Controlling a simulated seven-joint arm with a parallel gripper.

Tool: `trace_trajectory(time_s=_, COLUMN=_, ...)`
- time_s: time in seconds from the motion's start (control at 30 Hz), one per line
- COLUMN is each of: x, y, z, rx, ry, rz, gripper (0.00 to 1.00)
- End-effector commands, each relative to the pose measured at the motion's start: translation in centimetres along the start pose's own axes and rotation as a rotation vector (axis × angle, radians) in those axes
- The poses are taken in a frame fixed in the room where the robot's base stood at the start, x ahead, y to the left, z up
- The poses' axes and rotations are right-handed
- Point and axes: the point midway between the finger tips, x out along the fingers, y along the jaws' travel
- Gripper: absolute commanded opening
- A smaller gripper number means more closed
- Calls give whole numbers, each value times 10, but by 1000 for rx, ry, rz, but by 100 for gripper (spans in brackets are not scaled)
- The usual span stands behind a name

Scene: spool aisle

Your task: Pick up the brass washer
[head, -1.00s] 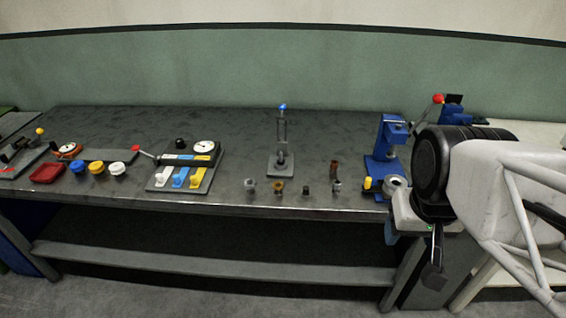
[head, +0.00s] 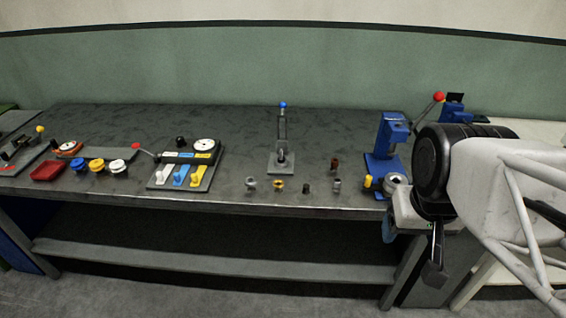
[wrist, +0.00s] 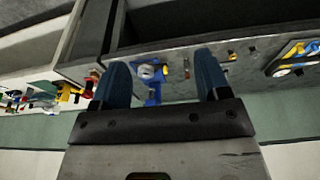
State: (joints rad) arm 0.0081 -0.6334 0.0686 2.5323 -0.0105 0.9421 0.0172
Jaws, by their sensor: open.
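The brass washer appears to be the small gold ring (head: 279,186) near the front edge of the workbench in the head view, left of a small dark part and right of a small grey ring. My gripper (wrist: 162,66) shows in the wrist view with its two blue fingers apart and nothing held between them. In the head view it is at the right, by the bench's front edge, mostly hidden by my arm, and well to the right of the gold ring. I cannot single out the washer in the wrist view.
A blue press (head: 388,145) stands right of the small parts. A stand with a blue knob (head: 283,105) is behind the gold ring. The bench's middle rear is clear.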

Motion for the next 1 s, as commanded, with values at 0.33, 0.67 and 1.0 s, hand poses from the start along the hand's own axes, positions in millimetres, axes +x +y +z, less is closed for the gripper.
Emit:
trace_trajectory(time_s=0.33, x=0, y=-1, z=-4, rx=-13, ry=-2, rz=-1, gripper=69)
trace_trajectory(time_s=0.67, x=6, y=-14, z=-49, rx=-170, ry=-27, rz=-11, gripper=69)
trace_trajectory(time_s=1.0, x=28, y=-44, z=-124, rx=-443, ry=-63, rz=-33, gripper=69)
